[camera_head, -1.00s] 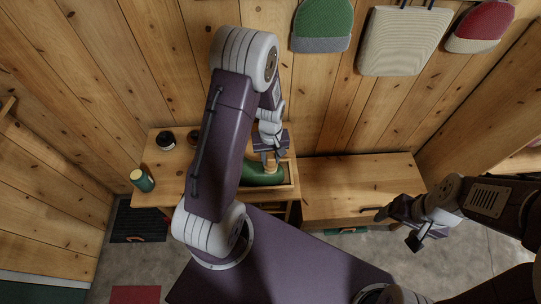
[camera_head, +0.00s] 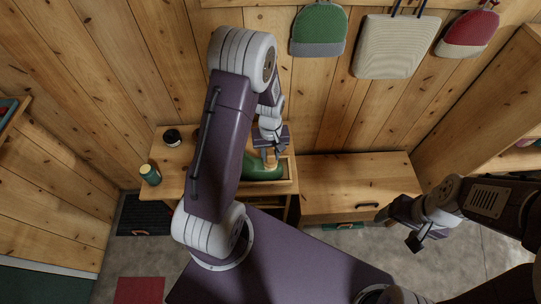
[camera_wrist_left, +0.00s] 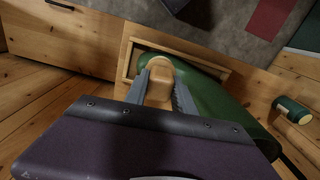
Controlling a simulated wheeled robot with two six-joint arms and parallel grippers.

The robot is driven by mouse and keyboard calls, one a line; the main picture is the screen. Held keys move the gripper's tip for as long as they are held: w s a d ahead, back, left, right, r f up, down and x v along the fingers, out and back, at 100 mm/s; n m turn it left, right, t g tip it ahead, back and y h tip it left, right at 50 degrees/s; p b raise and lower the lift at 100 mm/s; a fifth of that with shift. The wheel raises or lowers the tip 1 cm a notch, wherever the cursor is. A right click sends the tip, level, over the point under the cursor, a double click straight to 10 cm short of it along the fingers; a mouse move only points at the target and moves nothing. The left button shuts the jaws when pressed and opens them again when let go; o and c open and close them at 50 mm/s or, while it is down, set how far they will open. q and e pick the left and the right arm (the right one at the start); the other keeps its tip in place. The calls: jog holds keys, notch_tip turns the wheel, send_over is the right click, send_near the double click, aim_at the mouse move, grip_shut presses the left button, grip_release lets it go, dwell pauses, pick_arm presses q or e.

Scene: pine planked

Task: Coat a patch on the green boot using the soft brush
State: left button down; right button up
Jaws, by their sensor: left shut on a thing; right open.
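The green boot (camera_head: 255,166) lies in a shallow wooden tray (camera_head: 287,184) on the bench. It also shows large in the left wrist view (camera_wrist_left: 212,105), beside the fingers. My left gripper (camera_head: 271,156) is shut on the soft brush, whose pale wooden body (camera_wrist_left: 160,71) sits between the two fingers in the wrist view. The brush is over the boot. Its bristles are hidden, so I cannot tell whether they touch the boot. My right gripper (camera_head: 402,228) is open and empty, off to the right and away from the boot.

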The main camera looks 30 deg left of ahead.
pick_arm(q)
jog(key=shift+s+d+r+p, duration=0.15)
jog(key=shift+r+p, duration=0.75)
jog(key=shift+r, duration=0.55)
jog(key=shift+f, duration=0.1)
